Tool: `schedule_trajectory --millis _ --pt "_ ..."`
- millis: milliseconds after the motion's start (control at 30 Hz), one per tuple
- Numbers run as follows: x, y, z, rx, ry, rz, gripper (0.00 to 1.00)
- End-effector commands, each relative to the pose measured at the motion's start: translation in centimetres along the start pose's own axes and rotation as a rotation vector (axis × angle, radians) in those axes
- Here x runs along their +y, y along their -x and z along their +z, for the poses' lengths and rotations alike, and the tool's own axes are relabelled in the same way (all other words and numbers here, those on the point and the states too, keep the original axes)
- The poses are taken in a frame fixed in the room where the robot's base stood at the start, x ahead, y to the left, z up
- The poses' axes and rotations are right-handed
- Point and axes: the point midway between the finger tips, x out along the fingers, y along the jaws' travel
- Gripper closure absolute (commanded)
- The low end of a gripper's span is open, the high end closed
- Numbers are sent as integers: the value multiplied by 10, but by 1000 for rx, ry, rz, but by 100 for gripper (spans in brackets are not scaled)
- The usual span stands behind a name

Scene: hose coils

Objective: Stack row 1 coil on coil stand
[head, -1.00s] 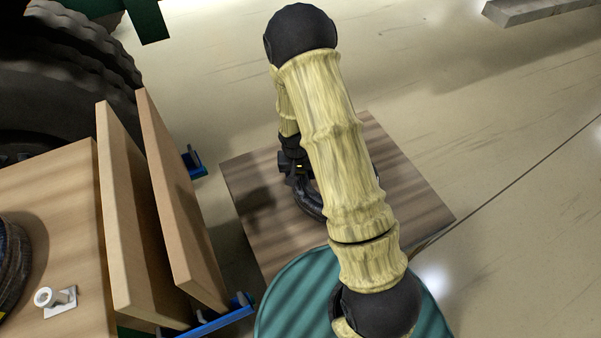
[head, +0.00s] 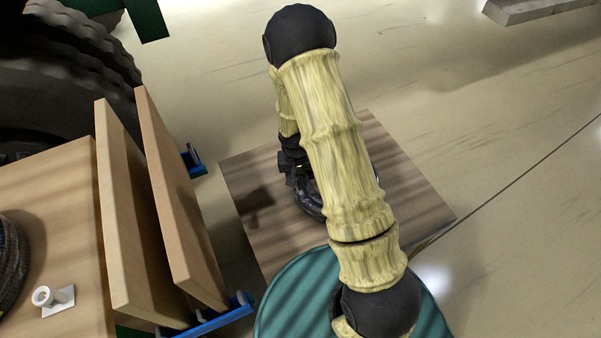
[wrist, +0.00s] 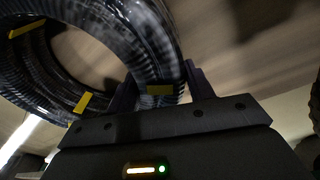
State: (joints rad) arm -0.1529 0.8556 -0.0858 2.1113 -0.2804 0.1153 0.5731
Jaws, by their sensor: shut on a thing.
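A black ribbed hose coil with yellow tape bands (wrist: 150,40) fills the upper left of the wrist view. My gripper (wrist: 160,88) is shut on its near side, one finger on each side of the hose by a yellow band. In the head view, part of the coil (head: 306,199) shows at the wood-topped stand (head: 410,190), and my arm hides the rest. My gripper (head: 292,168) is partly visible there, over the left part of the stand top. I cannot tell whether the coil touches the top.
Another dark coil (head: 10,262) lies at the left edge on a wooden surface (head: 70,190), near a white fitting (head: 55,299). Two upright boards (head: 175,200) stand between that surface and the stand. A green round top (head: 290,300) is in front. The stand's right side looks clear.

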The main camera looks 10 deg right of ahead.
Motion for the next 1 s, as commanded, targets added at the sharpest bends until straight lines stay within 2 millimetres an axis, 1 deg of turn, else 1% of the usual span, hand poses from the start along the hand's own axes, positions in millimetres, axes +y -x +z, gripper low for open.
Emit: schedule_trajectory --millis 733,767,800,867,900,1000 --pt "0 -4 0 1 0 1 100" --pt "0 -4 0 1 0 1 44" --pt "0 -4 0 1 0 0 36" --pt "0 -4 0 1 0 0 24" --pt "0 -4 0 1 0 0 22" --pt "0 -4 0 1 0 0 22"
